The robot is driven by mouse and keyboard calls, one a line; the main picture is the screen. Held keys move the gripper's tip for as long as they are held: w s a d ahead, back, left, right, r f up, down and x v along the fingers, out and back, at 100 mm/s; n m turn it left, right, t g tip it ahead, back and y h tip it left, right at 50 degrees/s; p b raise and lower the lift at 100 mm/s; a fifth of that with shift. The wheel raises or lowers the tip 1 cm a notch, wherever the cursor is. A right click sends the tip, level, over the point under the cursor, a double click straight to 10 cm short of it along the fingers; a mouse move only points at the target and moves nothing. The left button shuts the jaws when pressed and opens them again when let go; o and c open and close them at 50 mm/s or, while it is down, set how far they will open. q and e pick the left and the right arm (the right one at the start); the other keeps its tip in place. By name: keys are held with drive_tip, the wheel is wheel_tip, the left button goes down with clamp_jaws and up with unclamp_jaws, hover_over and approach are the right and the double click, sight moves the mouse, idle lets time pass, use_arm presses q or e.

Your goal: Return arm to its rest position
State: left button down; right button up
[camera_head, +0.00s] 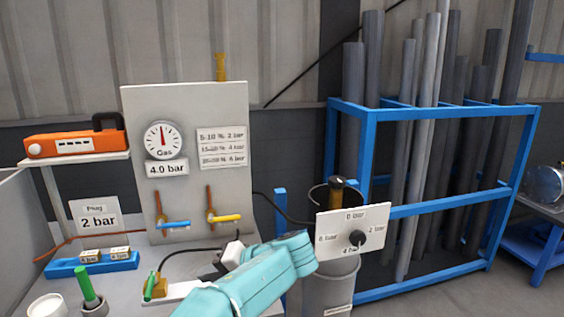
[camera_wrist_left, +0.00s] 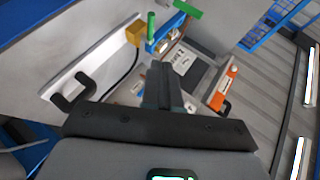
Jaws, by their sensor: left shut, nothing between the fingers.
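My left arm (camera_head: 250,277), in teal, reaches in from the bottom of the head view over the front of the workbench. Its fingers cannot be made out there. In the left wrist view my left gripper (camera_wrist_left: 163,80) shows dark fingers pressed together with nothing between them. The fingers point toward the bench and the gauge panel, apart from the things there as far as I can tell. My right gripper is in neither view.
A gauge panel (camera_head: 185,110) with blue and yellow valve handles stands behind the bench. A dial plate (camera_head: 355,235) is close to the arm's right side. A blue tray (camera_head: 92,263), a green-handled part (camera_head: 85,285) and an orange device (camera_head: 75,138) are left. A blue pipe rack (camera_head: 440,110) stands right.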

use_arm(q)
drive_tip(key=s+d+f+m+g+h, duration=0.1)
drive_tip(key=s+f+m+g+h, duration=0.2)
drive_tip(key=f, duration=1.1)
drive_tip(key=s+f+m+h, duration=0.25)
drive_tip(key=f+h, duration=0.25)
drive_tip(key=f, duration=0.9)
drive_tip(key=s+d+f+n+h, duration=0.1)
drive_tip(key=s+f+n+h, duration=0.3)
drive_tip(key=s, duration=0.8)
drive_tip(key=s+d+f+n+h, duration=0.1)
drive_tip(key=s+f+n+h, duration=0.2)
drive_tip(key=s+f, duration=0.4)
drive_tip(key=s+n, duration=0.1)
drive_tip(key=s, duration=0.5)
drive_tip(key=shift+s+f+h, duration=0.15)
drive_tip(key=shift+f+h, duration=0.25)
